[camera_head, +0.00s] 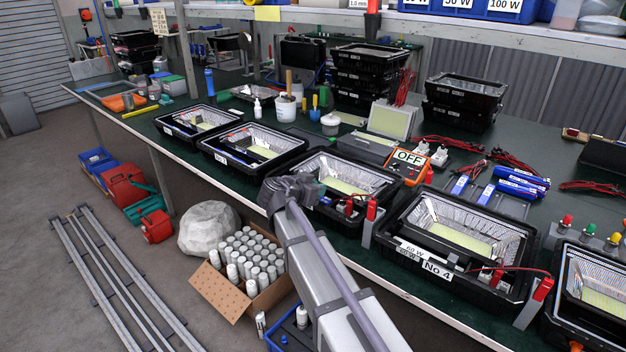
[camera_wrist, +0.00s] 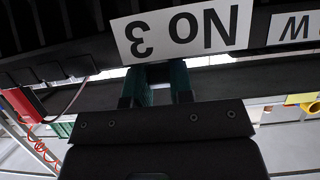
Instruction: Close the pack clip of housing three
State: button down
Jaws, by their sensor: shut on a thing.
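Housing three (camera_head: 352,165) is a black floodlight tray with a reflective lining and a yellowish panel, on the green bench behind my arm. Its upside-down "No 3" plate (camera_wrist: 187,31) fills the top of the wrist view. My gripper (camera_wrist: 160,75) has its green fingers up against the housing's edge just under that plate. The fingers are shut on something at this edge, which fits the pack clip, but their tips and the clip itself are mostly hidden. In the head view my wrist covers this front edge.
Housing four (camera_head: 460,235) stands close to the right, with a red-topped lead (camera_head: 543,290) at its front. Another red lead (camera_head: 371,210) stands between the two housings. A meter reading OFF (camera_head: 410,158) sits behind. A box of white cylinders (camera_head: 245,270) is on the floor below.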

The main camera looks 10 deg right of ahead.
aim_at(325, 197)
jog(key=y+p, duration=0.1)
jog(key=w+d+g+y+p, duration=0.1)
jog(key=p, duration=0.1)
jog(key=shift+r+g, duration=0.3)
jog(key=g+y+p, duration=0.1)
jog(key=d+y+p, duration=0.1)
jog(key=shift+w+f+g+y, duration=0.3)
jog(key=shift+w+f+g, duration=0.05)
jog(key=shift+g, duration=0.05)
jog(key=shift+w+d+f+g+y+p, duration=0.3)
jog(key=shift+d+f+g+y+p, duration=0.15)
jog(key=shift+g+y+p, duration=0.45)
jog(key=shift+w+d+f+g+y, duration=0.15)
jog(key=shift+f+g+y, duration=0.2)
jog(key=shift+y, duration=0.3)
jog(key=shift+d+f+g+y, duration=0.1)
jog(key=shift+f+g+y, duration=0.25)
jog(key=shift+y, duration=0.3)
jog(key=c, duration=1)
grip_release()
